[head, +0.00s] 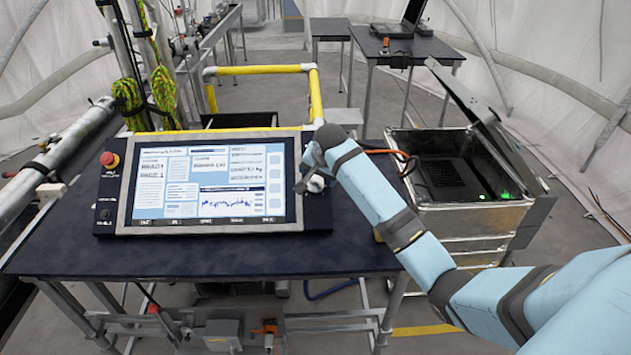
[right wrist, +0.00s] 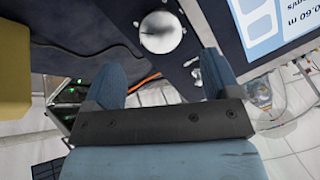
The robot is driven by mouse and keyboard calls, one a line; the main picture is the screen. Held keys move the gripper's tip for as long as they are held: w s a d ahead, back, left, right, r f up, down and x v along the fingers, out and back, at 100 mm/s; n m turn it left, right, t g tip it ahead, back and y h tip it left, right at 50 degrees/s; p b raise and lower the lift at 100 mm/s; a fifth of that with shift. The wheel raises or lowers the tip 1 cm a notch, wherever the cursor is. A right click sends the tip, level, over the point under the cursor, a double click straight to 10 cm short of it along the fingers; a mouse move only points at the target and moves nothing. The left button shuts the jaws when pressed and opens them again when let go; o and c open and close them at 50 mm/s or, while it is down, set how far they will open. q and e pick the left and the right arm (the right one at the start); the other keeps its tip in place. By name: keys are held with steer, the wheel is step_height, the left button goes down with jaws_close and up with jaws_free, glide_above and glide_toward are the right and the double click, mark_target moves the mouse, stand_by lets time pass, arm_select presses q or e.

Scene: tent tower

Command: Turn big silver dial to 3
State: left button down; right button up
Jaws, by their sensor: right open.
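The big silver dial (right wrist: 162,32) is a round, shiny knob on a dark panel, at the top middle of the right wrist view. In the head view only a bit of the silver dial (head: 316,184) shows at the right of the screen, behind my right gripper (head: 310,165). In the right wrist view the fingers of my right gripper (right wrist: 162,80) are apart, with nothing between them. The dial lies just beyond the fingertips, roughly in line with the gap, and looks clear of them. I cannot read the dial's setting. My left gripper is not in view.
A console with a lit screen (head: 210,180) stands on a dark table (head: 210,255). A red emergency button (head: 109,159) is at its left. Yellow rails (head: 258,70) rise behind the console.

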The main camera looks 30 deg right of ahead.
mark_target(315, 183)
steer(key=x, duration=0.7)
steer(key=shift+p, duration=0.4)
steer(key=c, duration=0.9)
